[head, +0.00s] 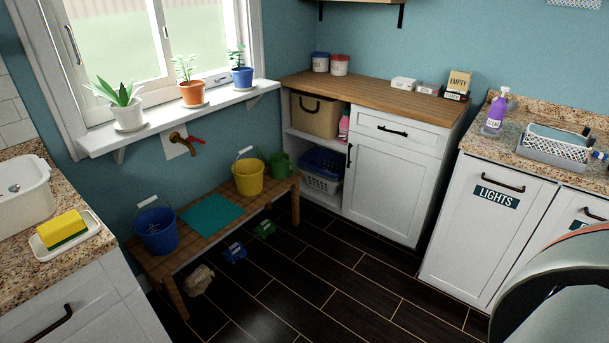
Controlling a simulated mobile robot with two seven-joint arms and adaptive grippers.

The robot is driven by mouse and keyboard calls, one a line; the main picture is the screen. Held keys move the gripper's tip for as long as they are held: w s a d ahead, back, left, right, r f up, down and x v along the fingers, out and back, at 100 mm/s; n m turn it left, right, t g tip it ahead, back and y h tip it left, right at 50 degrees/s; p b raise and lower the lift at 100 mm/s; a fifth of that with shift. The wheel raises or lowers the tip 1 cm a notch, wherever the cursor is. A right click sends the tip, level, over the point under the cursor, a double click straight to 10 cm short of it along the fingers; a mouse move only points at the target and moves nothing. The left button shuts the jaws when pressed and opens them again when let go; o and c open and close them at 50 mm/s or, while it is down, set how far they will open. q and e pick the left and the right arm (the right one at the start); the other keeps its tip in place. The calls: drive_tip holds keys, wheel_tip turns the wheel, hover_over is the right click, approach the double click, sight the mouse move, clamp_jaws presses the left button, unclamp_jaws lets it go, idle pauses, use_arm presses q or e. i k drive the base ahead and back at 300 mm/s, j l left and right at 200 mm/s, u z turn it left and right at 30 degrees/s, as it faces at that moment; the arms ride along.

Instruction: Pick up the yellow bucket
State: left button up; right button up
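The yellow bucket (248,178) stands upright on a low tiled bench (186,248) below the window, with its pale handle raised. A green watering can or bucket (282,165) stands close to its right. A teal mat (212,215) lies on the bench to its left. A blue bucket (157,231) stands at the bench's left end. Neither of my grippers shows in this view.
A brass tap (184,143) sticks out of the wall above the bench. The window sill (160,122) holds three potted plants. A white cabinet (396,184) stands right of the bench. Small items lie under the bench's front. The dark floor (320,275) ahead is clear.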

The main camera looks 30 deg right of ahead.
sight(247, 173)
drive_tip(key=z, duration=0.55)
drive_tip(key=i+l+u, duration=0.2)
drive_tip(key=i+l, duration=0.4)
drive_tip(key=i, duration=0.25)
drive_tip(key=i+l+u, duration=0.2)
drive_tip(key=i+l, duration=0.5)
drive_tip(key=i, duration=0.15)
drive_tip(key=i+l+u, duration=0.15)
drive_tip(key=i+l, duration=0.65)
drive_tip(key=i+l+u, duration=0.2)
drive_tip(key=i+l, duration=0.5)
drive_tip(key=l, duration=0.25)
